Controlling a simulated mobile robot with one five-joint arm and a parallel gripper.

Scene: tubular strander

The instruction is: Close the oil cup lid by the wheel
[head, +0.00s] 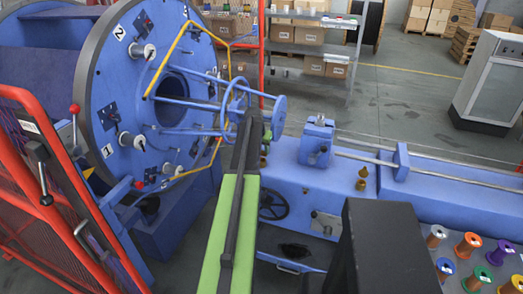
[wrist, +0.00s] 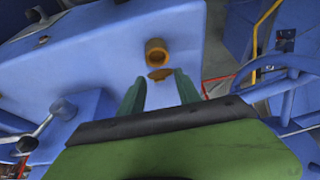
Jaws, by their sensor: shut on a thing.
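The oil cup (wrist: 157,52) is a small brass cylinder on the blue machine top in the wrist view, with its round mouth uncovered. Its brass lid (wrist: 159,74) shows as a flat, narrow disc just below the cup mouth, apart from the opening. My gripper (wrist: 161,77) has its two green fingers on either side of the lid and is shut on it. In the head view my gripper is mostly hidden behind my arm. The dark spoked handwheel (head: 273,205) is on the machine's front face, below the arm's end.
A second brass oil cup (head: 362,180) stands farther right on the blue bed. A blue bearing block (head: 317,142) stands between. The big blue strander disc (head: 135,90) and blue guide ring (head: 234,105) are at left. Coloured spools (head: 468,245) stand at lower right.

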